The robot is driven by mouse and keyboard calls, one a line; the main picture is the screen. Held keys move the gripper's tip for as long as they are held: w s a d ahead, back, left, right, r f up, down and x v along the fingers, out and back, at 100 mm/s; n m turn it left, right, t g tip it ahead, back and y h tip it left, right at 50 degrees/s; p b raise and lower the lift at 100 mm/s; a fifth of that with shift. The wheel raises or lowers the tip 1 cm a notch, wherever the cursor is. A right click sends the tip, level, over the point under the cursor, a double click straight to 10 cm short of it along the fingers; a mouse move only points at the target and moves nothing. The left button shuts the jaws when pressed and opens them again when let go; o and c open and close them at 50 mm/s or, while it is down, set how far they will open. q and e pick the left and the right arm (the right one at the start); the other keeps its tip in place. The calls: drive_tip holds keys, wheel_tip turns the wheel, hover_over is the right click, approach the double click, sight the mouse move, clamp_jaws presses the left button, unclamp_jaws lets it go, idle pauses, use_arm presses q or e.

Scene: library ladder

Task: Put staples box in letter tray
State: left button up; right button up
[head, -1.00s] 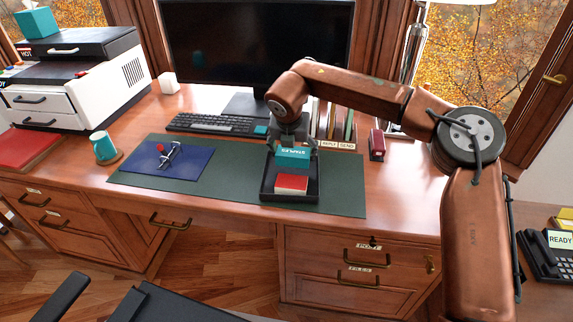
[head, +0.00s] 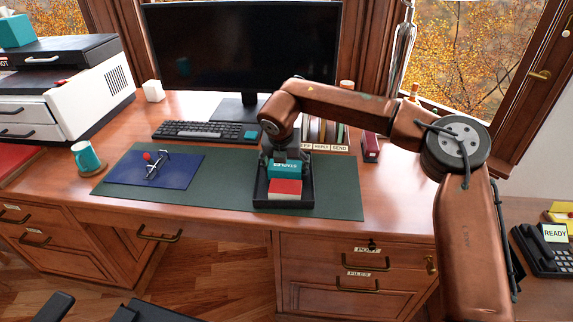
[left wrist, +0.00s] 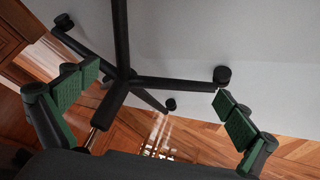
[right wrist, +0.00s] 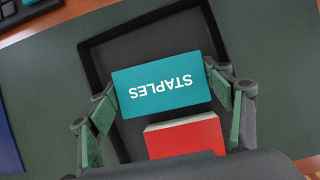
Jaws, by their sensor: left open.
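The teal staples box (head: 285,169) is at the back part of the black letter tray (head: 260,199), behind a red box (head: 286,187) that lies in the tray. My right gripper (head: 283,158) reaches down over the tray from behind. In the right wrist view its fingers (right wrist: 160,82) stand at both short sides of the staples box (right wrist: 165,82), seemingly touching it. I cannot tell whether the box rests on the tray floor. My left gripper (left wrist: 155,90) is open and empty, away from the desk, and shows only in its own wrist view.
The tray stands on a green desk mat (head: 225,190). A blue pad (head: 150,172) lies to the left. The keyboard (head: 205,132), monitor (head: 245,50) and upright files (head: 325,135) are behind. A teal mug (head: 86,157) stands left. A chair base (left wrist: 125,80) is below my left gripper.

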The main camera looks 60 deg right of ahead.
sight(284, 170)
drive_tip(key=o, duration=0.4)
drive_tip(key=shift+r, duration=0.1)
drive_tip(key=shift+r, duration=0.25)
drive_tip(key=p+v, duration=0.2)
drive_tip(key=v, duration=0.3)
drive_tip(key=shift+s+r+p, duration=0.1)
drive_tip(key=shift+r+p, duration=0.25)
drive_tip(key=shift+p, duration=0.05)
use_arm(q)
drive_tip(key=s+a+r+g+p, duration=0.2)
drive_tip(key=s+r+g, duration=0.2)
drive_tip(key=r, duration=0.3)
drive_tip(key=shift+r+y, duration=0.3)
use_arm(e)
drive_tip(key=shift+a+v, duration=0.2)
drive_tip(key=shift+v, duration=2.85)
use_arm(q)
drive_tip(key=shift+s+a, duration=0.1)
use_arm(e)
drive_tip(key=shift+f, duration=0.1)
